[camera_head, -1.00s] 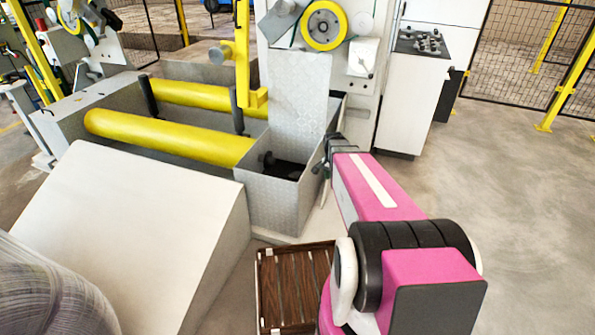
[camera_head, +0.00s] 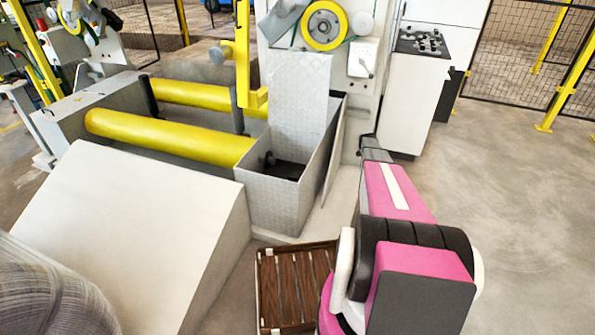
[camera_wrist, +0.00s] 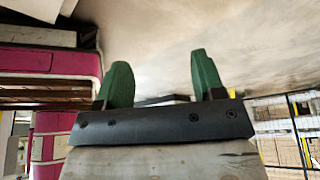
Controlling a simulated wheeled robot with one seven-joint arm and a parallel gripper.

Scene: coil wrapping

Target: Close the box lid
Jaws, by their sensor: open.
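The grey metal box (camera_head: 275,205) stands at the right end of the yellow rollers in the head view, with its top open and a dark inside showing. Its lid (camera_head: 299,100), a patterned metal plate, stands upright at the back of the box. My gripper's two green fingers are apart and empty in the wrist view (camera_wrist: 161,85). In the head view my arm reaches forward to the right of the box, apart from it, and the fingers cannot be made out there. The box and lid cannot be made out in the wrist view.
Yellow rollers (camera_head: 170,137) lie left of the box. A sloped white block (camera_head: 130,225) and a wooden slatted pallet (camera_head: 285,288) are in front. A white cabinet (camera_head: 410,105) stands behind my arm. The floor on the right is clear.

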